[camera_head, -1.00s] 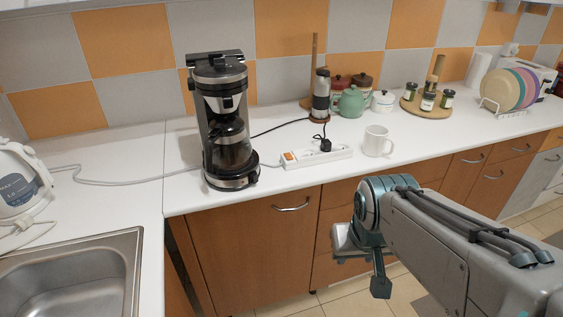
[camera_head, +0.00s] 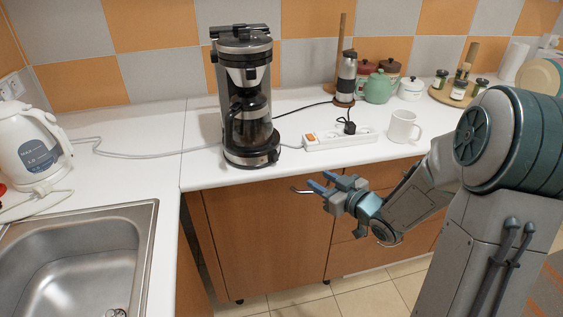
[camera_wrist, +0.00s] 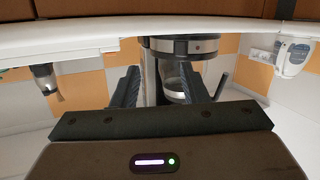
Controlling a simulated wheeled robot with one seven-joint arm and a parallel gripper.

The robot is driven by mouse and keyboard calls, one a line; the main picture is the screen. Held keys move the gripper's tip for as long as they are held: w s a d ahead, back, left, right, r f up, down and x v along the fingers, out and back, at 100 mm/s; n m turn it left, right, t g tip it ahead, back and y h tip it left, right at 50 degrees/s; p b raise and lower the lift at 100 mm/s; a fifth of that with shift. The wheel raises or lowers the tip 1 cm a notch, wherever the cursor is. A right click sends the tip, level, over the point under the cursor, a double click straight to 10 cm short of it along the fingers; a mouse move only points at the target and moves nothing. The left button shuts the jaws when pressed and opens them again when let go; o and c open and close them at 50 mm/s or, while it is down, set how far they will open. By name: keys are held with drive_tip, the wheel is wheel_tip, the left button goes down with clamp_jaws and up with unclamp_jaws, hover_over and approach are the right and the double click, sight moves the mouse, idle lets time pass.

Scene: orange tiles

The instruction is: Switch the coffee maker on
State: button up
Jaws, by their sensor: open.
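The coffee maker (camera_head: 243,75) stands upright on the white counter, black and steel with a glass carafe (camera_head: 251,128) in it. Its round base (camera_head: 250,155) has a steel front band with a small dark spot at the right. In the wrist view, which is upside down, the base band (camera_wrist: 185,46) shows beyond my fingers. My gripper (camera_head: 322,182) is open and empty, in front of the cabinets, lower than and to the right of the coffee maker, apart from it. Its fingers (camera_wrist: 160,85) point toward the coffee maker and hide part of it in the wrist view.
A white power strip (camera_head: 341,138) with an orange switch lies right of the coffee maker, with a plug in it. A kettle (camera_head: 30,145) and a sink (camera_head: 150,240) are at left. A cabinet handle is close to my gripper.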

drive_tip(key=s+a+y, duration=0.1)
drive_tip(key=y, duration=0.2)
drive_tip(key=p, duration=0.1)
approach(276, 156)
drive_tip(key=shift+n, duration=0.4)
drive_tip(key=x, duration=0.7)
drive_tip(key=shift+w+a, duration=0.25)
drive_tip(key=shift+a, duration=0.05)
